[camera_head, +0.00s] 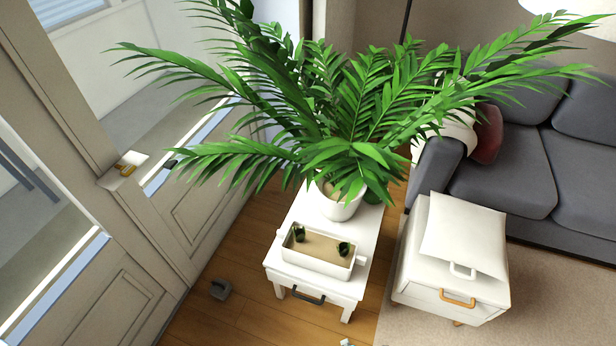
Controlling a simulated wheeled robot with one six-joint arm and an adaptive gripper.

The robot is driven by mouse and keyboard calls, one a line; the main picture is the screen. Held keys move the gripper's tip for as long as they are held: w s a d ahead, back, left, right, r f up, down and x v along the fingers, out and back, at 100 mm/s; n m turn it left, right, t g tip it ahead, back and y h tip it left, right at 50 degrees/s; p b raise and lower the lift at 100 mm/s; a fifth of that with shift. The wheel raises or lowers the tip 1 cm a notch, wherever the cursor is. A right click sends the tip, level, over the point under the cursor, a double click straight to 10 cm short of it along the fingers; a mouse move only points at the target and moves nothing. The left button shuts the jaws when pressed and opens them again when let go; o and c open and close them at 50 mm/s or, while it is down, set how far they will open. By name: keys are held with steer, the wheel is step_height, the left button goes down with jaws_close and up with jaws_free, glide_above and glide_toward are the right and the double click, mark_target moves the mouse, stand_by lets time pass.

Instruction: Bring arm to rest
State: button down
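My arm and gripper do not show clearly in the head view. A small pale piece (346,342) is cut off by the bottom edge, and I cannot tell what it is. A white side table (357,263) with a dark drawer handle stands in the middle. On it are a white planter box (318,267) with small green plants and a white pot (338,207) holding a large leafy palm (345,110).
A white cabinet (425,287) with a white cushion-like item (464,232) on top stands right of the table. A grey sofa (500,185) is behind it. Panelled doors (120,285) line the left. A small grey object (220,289) lies on the wood floor. Palm fronds spread widely.

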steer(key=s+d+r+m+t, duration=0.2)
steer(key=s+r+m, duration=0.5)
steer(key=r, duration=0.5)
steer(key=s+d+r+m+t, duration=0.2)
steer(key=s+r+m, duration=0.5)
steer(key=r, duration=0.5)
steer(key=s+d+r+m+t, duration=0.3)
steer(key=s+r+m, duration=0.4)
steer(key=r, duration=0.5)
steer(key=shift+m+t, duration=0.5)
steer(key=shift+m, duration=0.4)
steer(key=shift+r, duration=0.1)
